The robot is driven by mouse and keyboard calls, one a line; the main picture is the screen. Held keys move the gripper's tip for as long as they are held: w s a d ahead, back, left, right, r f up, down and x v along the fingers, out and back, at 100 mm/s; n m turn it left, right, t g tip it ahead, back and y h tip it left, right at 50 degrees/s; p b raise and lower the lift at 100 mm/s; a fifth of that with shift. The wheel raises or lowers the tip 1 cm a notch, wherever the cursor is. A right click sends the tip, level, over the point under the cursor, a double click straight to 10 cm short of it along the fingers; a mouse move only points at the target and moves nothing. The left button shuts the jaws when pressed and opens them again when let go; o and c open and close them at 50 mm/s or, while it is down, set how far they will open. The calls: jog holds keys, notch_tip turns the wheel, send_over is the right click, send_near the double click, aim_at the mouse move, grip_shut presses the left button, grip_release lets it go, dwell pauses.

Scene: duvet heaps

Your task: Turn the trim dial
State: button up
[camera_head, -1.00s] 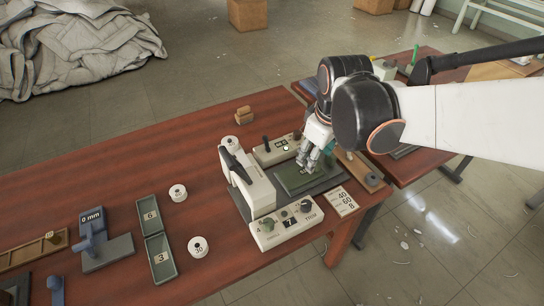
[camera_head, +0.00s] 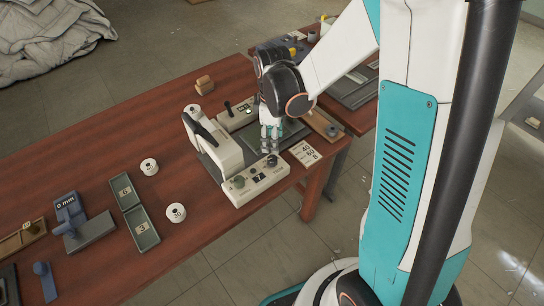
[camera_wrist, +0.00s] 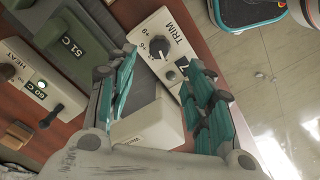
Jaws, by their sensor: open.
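The trim dial is a black knob (camera_wrist: 160,47) beside the word TRIM on a cream control panel (camera_wrist: 140,28) in the wrist view. In the head view the dial (camera_head: 272,161) sits at the right end of the panel (camera_head: 240,197), partly crowded by my gripper. My gripper (camera_head: 270,147) points down just behind the dial, its fingers apart. In the wrist view my gripper (camera_wrist: 158,70) is open and empty, with the dial beyond the gap between its teal fingers. I cannot tell whether a finger touches the panel.
A cream press with a black handle (camera_head: 200,131) stands left of my gripper. The HEAT panel (camera_wrist: 40,88) with a lever lies behind.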

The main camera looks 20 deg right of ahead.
aim_at(272, 158)
notch_tip(272, 158, down, 9)
jog(key=b, duration=0.2)
jog(key=shift+b, duration=0.4)
jog(key=c, duration=1.1)
